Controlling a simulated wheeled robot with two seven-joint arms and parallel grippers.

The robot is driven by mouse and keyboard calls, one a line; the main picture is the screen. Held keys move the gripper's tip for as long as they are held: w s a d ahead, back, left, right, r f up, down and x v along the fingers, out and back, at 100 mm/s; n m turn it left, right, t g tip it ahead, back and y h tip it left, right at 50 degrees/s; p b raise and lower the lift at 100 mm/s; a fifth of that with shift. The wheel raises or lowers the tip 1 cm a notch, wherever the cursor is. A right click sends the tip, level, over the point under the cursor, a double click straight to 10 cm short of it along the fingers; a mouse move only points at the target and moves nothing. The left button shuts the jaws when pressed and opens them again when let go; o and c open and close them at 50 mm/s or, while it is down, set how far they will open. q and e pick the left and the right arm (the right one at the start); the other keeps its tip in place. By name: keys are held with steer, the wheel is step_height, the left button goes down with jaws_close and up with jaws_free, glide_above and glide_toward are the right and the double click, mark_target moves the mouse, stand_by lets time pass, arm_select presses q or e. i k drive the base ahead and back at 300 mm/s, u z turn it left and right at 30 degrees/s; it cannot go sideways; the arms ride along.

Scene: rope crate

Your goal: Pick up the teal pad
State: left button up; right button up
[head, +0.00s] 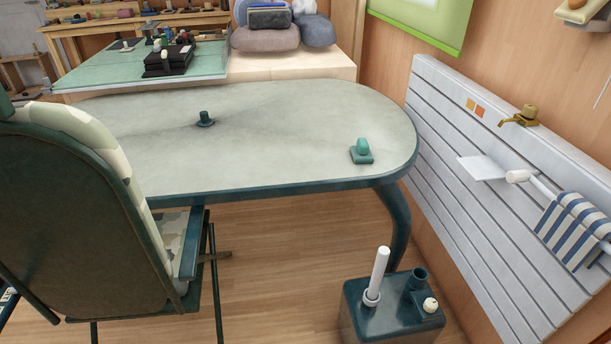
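A small teal pad (361,157) lies on the grey-topped table near its rounded right end. A lighter teal rounded block (362,145) stands on it or is part of it; I cannot tell which. A darker teal piece (204,119) with a flat base and a short upright knob stands farther left on the same table. Neither of my grippers shows in the head view.
The oval table (290,110) is mostly bare. A camouflage-cushioned chair (75,200) blocks its near left side. A dark teal box (392,305) with a white rod (377,272) stands on the floor. A slatted white wall panel (470,190) rises at right.

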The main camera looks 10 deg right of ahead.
mark_target(361, 153)
steer(key=z, duration=1.1)
steer(key=i, duration=0.15)
steer(key=u, duration=0.4)
